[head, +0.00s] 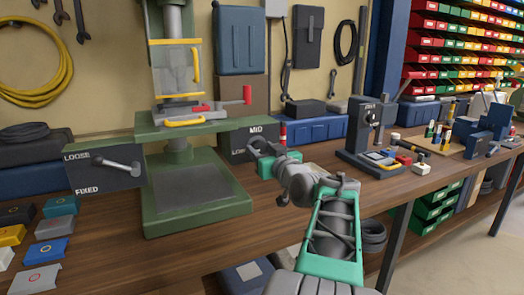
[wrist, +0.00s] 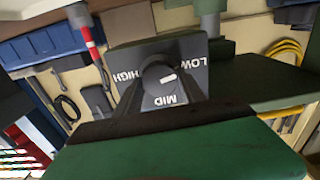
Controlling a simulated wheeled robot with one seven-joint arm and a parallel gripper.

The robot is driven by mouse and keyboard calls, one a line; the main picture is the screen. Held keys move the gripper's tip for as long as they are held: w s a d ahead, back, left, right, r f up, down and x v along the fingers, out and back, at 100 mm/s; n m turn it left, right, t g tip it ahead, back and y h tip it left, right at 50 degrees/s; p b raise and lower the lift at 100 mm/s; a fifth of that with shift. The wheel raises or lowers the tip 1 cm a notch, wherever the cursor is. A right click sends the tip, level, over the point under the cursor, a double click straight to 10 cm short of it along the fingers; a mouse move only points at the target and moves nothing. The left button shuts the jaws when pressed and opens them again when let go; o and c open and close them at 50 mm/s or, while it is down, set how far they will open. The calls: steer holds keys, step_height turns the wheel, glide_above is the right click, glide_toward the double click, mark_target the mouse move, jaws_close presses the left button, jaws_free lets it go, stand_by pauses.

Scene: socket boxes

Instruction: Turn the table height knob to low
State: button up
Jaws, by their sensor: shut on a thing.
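The table height panel (wrist: 130,35) is a dark box on the green press; the wrist view sees it upside down, with HIGH on the left, MID at the bottom and LOW on the right. Its round dark knob (wrist: 153,72) has a white mark right of its centre, on the LOW side. My gripper (wrist: 161,90) has its dark fingers shut on the knob.
The green press (head: 195,200) stands left of my arm, with a LOOSE/FIXED lever panel (head: 100,182) and a red-handled lever (head: 247,95). A red-and-white post (head: 283,133) is close beside my gripper. A dark device (head: 362,135) stands to the right.

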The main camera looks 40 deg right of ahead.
steer(key=shift+m, duration=0.4)
steer(key=o, duration=1.4)
steer(key=shift+c, duration=0.2)
steer(key=v, duration=0.8)
steer(key=shift+w, duration=0.1)
